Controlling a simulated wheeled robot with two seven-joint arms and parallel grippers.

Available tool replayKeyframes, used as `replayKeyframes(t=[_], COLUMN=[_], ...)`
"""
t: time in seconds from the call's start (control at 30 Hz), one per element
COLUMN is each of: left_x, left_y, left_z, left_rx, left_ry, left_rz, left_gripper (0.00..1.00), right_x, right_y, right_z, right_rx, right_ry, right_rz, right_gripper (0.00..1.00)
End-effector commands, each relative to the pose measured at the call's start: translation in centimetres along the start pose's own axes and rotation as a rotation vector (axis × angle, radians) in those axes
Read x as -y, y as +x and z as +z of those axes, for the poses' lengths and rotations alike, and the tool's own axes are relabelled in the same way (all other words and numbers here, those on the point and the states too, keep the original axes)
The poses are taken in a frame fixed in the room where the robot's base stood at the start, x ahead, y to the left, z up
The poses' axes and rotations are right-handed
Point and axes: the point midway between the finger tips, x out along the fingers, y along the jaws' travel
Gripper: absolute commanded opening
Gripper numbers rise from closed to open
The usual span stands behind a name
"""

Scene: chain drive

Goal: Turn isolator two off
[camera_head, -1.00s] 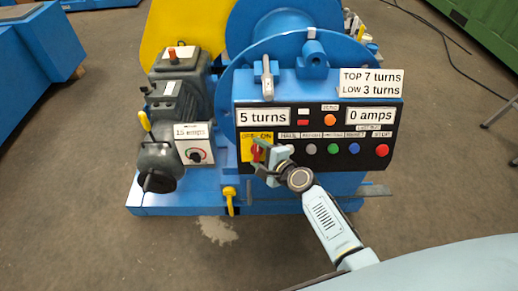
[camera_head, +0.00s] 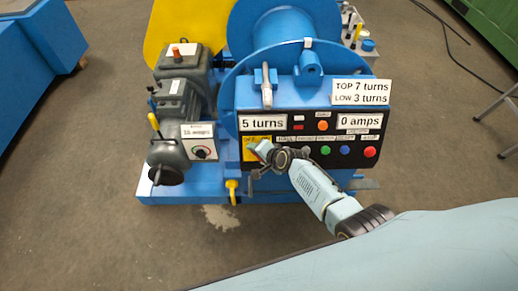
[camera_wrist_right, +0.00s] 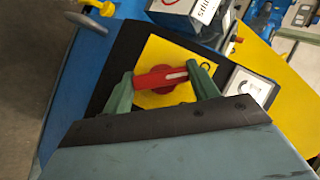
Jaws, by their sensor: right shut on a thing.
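The isolator is a red rotary handle (camera_wrist_right: 160,76) on a yellow plate (camera_wrist_right: 163,50) at the left end of the black control panel (camera_head: 310,152). In the head view, the yellow plate (camera_head: 250,154) is partly covered by my right gripper (camera_head: 260,148), and the handle is mostly hidden. In the right wrist view, the two green fingers of my right gripper (camera_wrist_right: 163,84) are shut on the handle's two ends. The handle lies nearly level in that picture, slightly tilted. Its exact setting against the OFF and ON marks is hard to read. My left gripper is not in view.
A row of coloured buttons (camera_head: 347,151) runs right of the plate. A second rotary switch (camera_head: 202,153) sits on the motor box to the left. A grey lever (camera_head: 266,88) stands above the panel.

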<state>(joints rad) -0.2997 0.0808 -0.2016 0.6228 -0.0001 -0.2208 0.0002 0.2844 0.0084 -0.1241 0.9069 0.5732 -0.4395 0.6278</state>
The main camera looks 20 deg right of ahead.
Motion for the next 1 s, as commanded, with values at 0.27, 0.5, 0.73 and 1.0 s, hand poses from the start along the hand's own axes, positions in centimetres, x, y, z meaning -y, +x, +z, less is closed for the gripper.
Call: replayKeyframes(t=[0.27,0.5,0.73,1.0], left_x=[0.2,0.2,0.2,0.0], left_y=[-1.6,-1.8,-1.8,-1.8], left_z=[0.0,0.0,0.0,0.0], left_rx=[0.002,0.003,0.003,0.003], left_ry=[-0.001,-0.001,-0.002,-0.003], left_rz=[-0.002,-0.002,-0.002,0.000], left_gripper=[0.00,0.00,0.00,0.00], right_x=[0.2,0.1,0.0,0.0], right_y=[-0.1,0.0,0.1,0.1], right_z=[0.0,0.1,0.1,0.1], right_rx=[0.001,0.001,0.001,0.001], right_ry=[-0.093,-0.121,-0.123,-0.123], right_rz=[0.067,0.086,0.087,0.087], right_gripper=[0.36,0.36,0.36,0.77])
